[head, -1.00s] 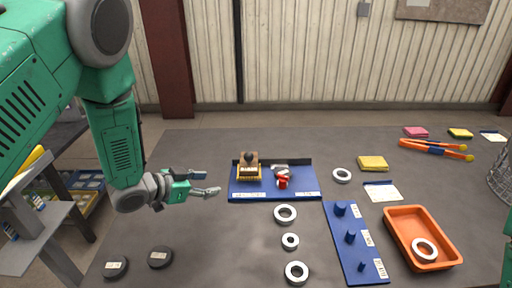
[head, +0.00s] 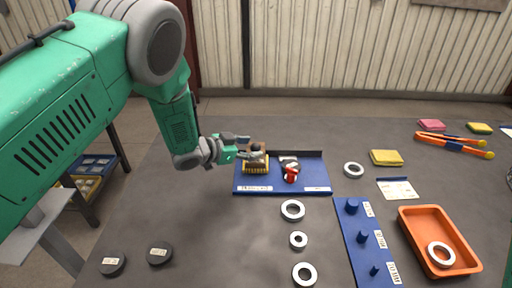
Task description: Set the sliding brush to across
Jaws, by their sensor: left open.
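The sliding brush (head: 256,167) is a small brush with yellow bristles and a brown block with a dark knob. It stands at the left end of a blue board (head: 270,182) with a dark rear rail and white labels along its front. A red and silver part (head: 291,172) sits right of the brush on the same board. My left gripper (head: 252,146) is open at the brush's top, its fingers overlapping the knob in the picture; I cannot tell whether they touch it. The fingers partly hide the brush's upper part. My right gripper is not in view.
Several metal rings, such as one ring (head: 292,210), lie right and in front of the board. A blue peg board (head: 366,238) and an orange tray (head: 405,222) stand at right. Two black discs, one here (head: 159,254), lie front left. The table's front middle is clear.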

